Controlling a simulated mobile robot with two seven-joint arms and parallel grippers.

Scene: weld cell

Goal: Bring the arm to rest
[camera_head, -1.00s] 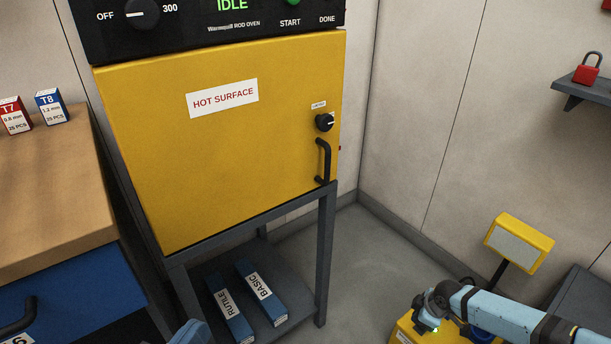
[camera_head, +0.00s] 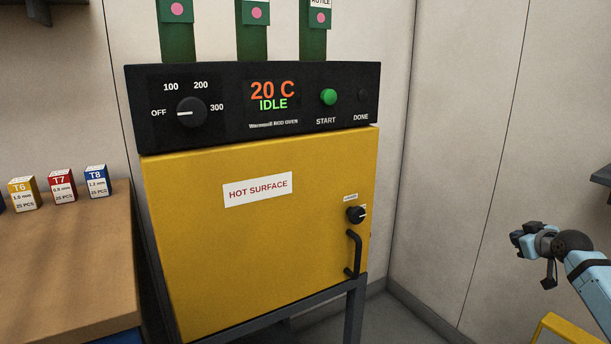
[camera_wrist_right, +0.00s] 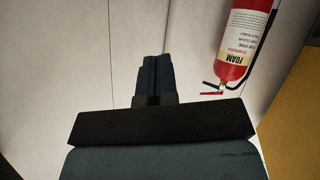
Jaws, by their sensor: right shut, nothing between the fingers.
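My right arm comes in at the right edge of the head view. Its gripper (camera_head: 517,239) is raised in free air to the right of the yellow rod oven, well apart from it. In the right wrist view the two fingers (camera_wrist_right: 153,79) lie together, shut, with nothing between them. My left gripper is not in view.
The rod oven (camera_head: 240,270) has its door closed, and its display (camera_head: 272,95) reads 20 C IDLE. A wooden bench (camera_head: 70,260) with small boxes stands at left. A grey shelf (camera_head: 602,176) is on the right wall. The wrist view shows a red extinguisher (camera_wrist_right: 245,40).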

